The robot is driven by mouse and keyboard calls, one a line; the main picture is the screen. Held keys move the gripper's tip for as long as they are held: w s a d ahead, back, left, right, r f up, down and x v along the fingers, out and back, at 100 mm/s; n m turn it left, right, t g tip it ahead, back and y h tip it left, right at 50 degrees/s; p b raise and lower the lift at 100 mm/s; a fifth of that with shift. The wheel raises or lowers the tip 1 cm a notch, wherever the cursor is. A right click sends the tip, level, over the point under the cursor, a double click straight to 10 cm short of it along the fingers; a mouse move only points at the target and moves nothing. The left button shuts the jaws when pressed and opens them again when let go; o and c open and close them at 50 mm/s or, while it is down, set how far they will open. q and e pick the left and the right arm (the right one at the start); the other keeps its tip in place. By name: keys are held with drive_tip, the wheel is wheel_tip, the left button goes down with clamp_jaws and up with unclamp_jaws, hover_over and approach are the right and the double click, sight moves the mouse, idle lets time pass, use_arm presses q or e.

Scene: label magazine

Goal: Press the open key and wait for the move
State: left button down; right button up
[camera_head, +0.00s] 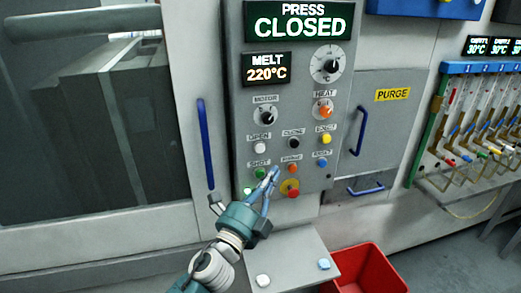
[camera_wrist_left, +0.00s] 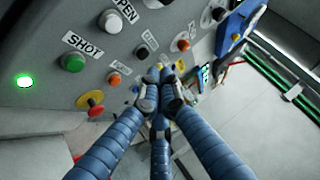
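The open key (camera_head: 260,147) is a white round button under the OPEN label on the grey control panel; in the left wrist view it shows at the top as a pale button (camera_wrist_left: 109,21). The display (camera_head: 299,20) reads PRESS CLOSED. My left gripper (camera_head: 273,172) is in front of the lower panel, below and right of the open key, between the green SHOT button (camera_head: 260,173) and an orange button (camera_head: 292,168). Its fingers meet at the tips (camera_wrist_left: 158,78) with nothing visible between them. Whether the tips touch the panel is unclear. My right gripper is out of view.
A red-on-yellow stop button (camera_head: 292,190) sits just right of the left gripper. Black (camera_head: 293,143), yellow (camera_head: 327,139) and blue (camera_head: 323,163) buttons are nearby. A blue door handle (camera_head: 205,143) stands left of the panel. A red bin (camera_head: 365,268) is below right.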

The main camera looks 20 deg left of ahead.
sight(260, 149)
use_arm(q)
drive_tip(key=shift+w+a+b, duration=0.2)
drive_tip(key=shift+w+a, duration=0.65)
drive_tip(key=shift+w, duration=0.4)
drive_tip(key=shift+w+a+b, duration=0.15)
drive_tip(key=shift+w+a, duration=0.65)
drive_tip(key=shift+w, duration=0.4)
drive_tip(key=shift+w+a+b, duration=0.2)
drive_tip(key=shift+w+a, duration=0.65)
drive_tip(key=shift+w, duration=0.4)
drive_tip(key=shift+w+a, duration=0.25)
drive_tip(key=shift+w, duration=0.05)
